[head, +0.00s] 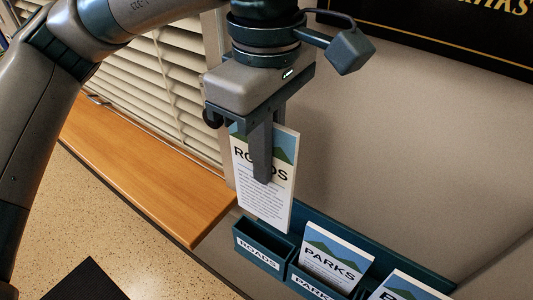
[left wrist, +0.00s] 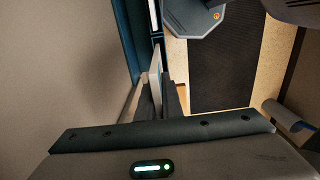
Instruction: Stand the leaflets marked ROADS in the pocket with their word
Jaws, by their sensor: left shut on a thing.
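My left gripper (head: 268,155) is shut on the ROADS leaflets (head: 262,203), a white stack with a blue and green top. It holds them upright, just above the teal pocket labelled ROADS (head: 258,257). That pocket looks empty. In the left wrist view the leaflets (left wrist: 155,77) show edge-on between the fingers. My right gripper is not in view.
The PARKS leaflets (head: 331,258) stand in the neighbouring pocket, and another stack (head: 405,288) stands further right. A wooden sill (head: 160,185) lies left of the rack, below white blinds (head: 160,85).

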